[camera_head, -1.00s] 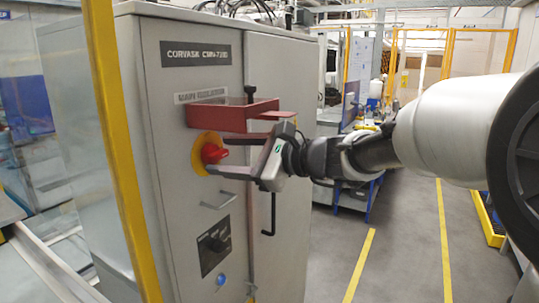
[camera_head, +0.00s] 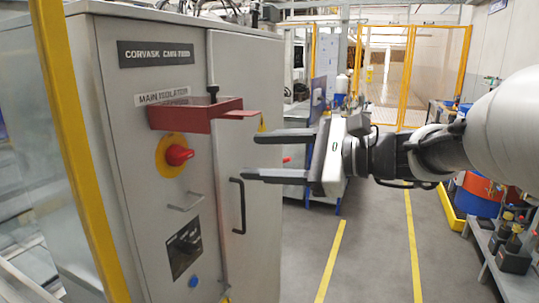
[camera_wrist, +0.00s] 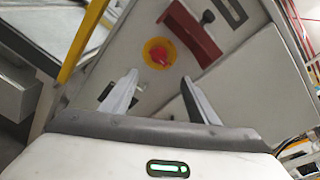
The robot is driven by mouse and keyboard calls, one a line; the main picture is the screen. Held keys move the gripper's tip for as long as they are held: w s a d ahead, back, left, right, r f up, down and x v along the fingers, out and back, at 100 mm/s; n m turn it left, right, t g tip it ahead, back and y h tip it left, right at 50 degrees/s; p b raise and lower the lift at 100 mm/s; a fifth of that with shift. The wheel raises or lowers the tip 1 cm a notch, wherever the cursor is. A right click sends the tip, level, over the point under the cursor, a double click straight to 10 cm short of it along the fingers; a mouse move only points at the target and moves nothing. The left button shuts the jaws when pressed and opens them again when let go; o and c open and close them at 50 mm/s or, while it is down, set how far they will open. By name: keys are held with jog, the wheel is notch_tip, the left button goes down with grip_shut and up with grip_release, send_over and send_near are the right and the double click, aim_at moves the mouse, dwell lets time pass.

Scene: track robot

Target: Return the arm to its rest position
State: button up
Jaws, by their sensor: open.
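My gripper (camera_head: 280,156) is open and empty, with its two fingers pointing left toward the grey cabinet (camera_head: 130,220). In the wrist view my gripper (camera_wrist: 160,84) shows both fingers spread, with nothing between them but the cabinet face behind. The red rotary switch (camera_head: 179,155) on its yellow disc sits on the cabinet front, to the left of the fingertips and apart from them. It also shows in the wrist view (camera_wrist: 159,55). A red bracket (camera_head: 180,116) juts from the cabinet above the switch.
A black door handle (camera_head: 238,205) is just below and left of the fingers. A yellow post (camera_head: 75,140) stands at the left. Open floor (camera_head: 375,250) with yellow lines lies right of the cabinet. A shelf with containers (camera_head: 505,245) stands at the far right.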

jog(key=s+f+n+g+h, duration=0.2)
jog(key=s+f+n+h, duration=0.3)
jog(key=s+f, duration=0.45)
jog(key=s+d+f+n+t+h, duration=0.1)
jog(key=s+d+f+n+h, duration=0.35)
jog(key=d, duration=0.35)
jog(key=s+d+f+n+h, duration=0.4)
jog(key=d+n+h, duration=0.1)
jog(key=d+n, duration=0.15)
notch_tip(320, 180, up, 14)
jog(key=p, duration=1.3)
jog(key=shift+s+d+f, duration=0.15)
jog(key=shift+d+f, duration=0.1)
jog(key=shift+d, duration=0.2)
